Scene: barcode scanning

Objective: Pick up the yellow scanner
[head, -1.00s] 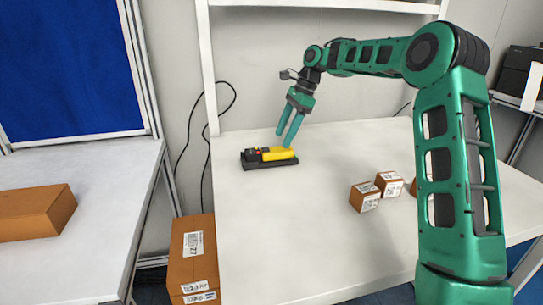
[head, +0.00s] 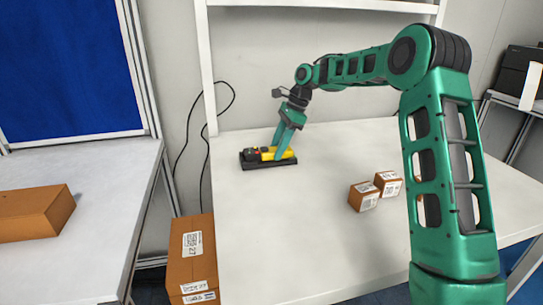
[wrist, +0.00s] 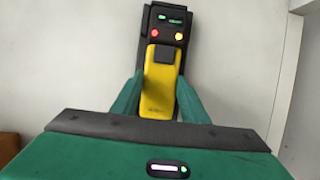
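The yellow scanner (head: 283,155) lies in its black cradle (head: 255,165) near the back left of the white table. In the wrist view the scanner (wrist: 158,88) points away from me, its yellow handle towards me, with the black cradle (wrist: 165,18) at its far end. My gripper (head: 277,154) is low over the handle, one finger on each side of it. In the wrist view the fingers (wrist: 160,98) are apart, the handle lying between them. The gripper looks open; I cannot tell whether either finger touches the handle.
Small labelled boxes (head: 363,196) stand on the white table (head: 290,230) at the right, partly behind my arm. A larger carton (head: 193,255) stands at the table's left side. Another carton (head: 35,213) lies on the left table. A shelf post (head: 208,75) rises behind the scanner.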

